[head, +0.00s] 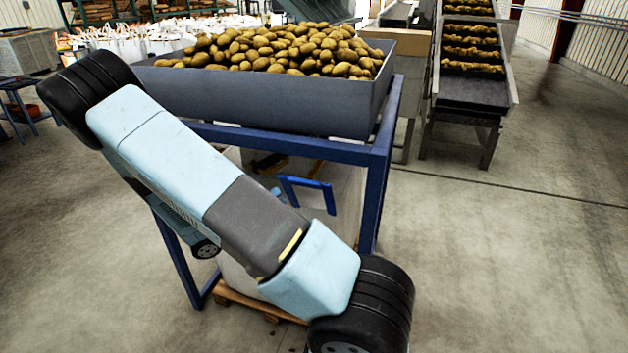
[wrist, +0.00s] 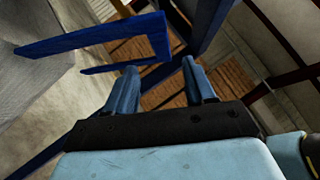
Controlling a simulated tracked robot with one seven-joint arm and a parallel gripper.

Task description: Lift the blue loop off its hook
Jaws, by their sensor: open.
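The blue loop (head: 308,183) shows in the head view as a squared band under the hopper frame, in front of a pale bag. In the wrist view the blue loop (wrist: 100,37) comes in from the left, and its closed end lies ahead of the fingers. My gripper (wrist: 160,82) is open in the wrist view, with nothing between its fingers. The loop's end appears just beyond the gap, nearer the left finger; I see no clear contact. I cannot make out the hook.
A grey hopper (head: 270,105) full of potatoes stands on a blue frame (head: 376,195). A pale bag (head: 345,205) stands beneath it on a wooden pallet (head: 255,303). The frame's leg is close right of the loop. A conveyor (head: 475,92) is at the back right; the right floor is clear.

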